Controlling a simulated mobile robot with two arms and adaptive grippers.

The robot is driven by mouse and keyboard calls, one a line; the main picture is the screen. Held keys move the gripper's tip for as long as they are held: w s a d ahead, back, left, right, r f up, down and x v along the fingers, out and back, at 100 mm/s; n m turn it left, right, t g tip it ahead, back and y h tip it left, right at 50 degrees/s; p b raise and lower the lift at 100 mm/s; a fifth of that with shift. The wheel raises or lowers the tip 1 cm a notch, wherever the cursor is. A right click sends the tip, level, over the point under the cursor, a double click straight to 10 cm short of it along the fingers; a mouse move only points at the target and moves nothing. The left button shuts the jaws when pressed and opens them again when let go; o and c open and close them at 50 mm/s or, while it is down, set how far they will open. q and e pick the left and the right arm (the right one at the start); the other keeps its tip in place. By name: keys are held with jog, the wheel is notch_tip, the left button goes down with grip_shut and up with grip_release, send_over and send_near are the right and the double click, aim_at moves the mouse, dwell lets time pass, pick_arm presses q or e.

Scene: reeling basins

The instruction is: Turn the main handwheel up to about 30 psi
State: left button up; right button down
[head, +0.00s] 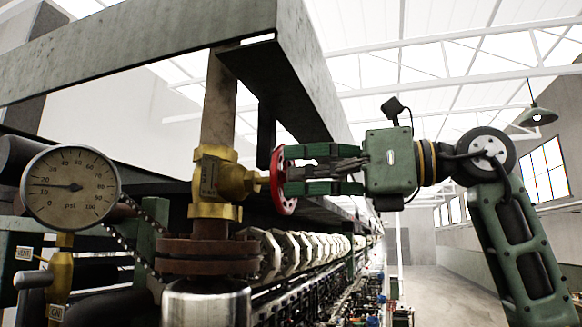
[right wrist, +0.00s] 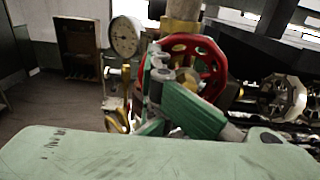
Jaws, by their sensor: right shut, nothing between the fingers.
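The red main handwheel (head: 284,204) is mounted on a brass valve (head: 212,175) on a vertical pipe. It also shows in the right wrist view (right wrist: 216,62), with its spokes partly hidden by my green fingers. My right gripper (head: 289,170) comes from the right, its fingertips at the face of the wheel. It is shut with nothing between its fingers; whether it touches the wheel is not clear. The round psi gauge (head: 86,172) is at the left, its needle pointing left near the 20 mark. The gauge also shows in the right wrist view (right wrist: 124,38). My left gripper is out of view.
A grey metal frame (head: 150,50) overhangs the valve. Behind it a row of pale polygonal wheels (head: 292,252) runs along the machine. A rusty flange (head: 207,256) sits below the valve. Open floor (head: 447,290) lies to the right.

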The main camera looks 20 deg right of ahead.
jog(key=n, duration=0.2)
jog(key=d+n, duration=0.1)
jog(key=n, duration=0.1)
jog(key=shift+w+r+t, duration=0.1)
jog(key=shift+w+t, duration=0.2)
jog(key=shift+w, duration=0.1)
jog(key=n, duration=0.7)
jog(key=d+n, duration=0.1)
jog(key=n, duration=0.7)
jog(key=w+n, duration=0.1)
jog(key=n, duration=0.6)
jog(key=shift+d+f+n, duration=0.15)
jog(key=shift+f+n, duration=0.15)
jog(key=shift+s+d, duration=0.1)
jog(key=shift+d, duration=0.05)
jog(key=c, duration=2.5)
grip_release()
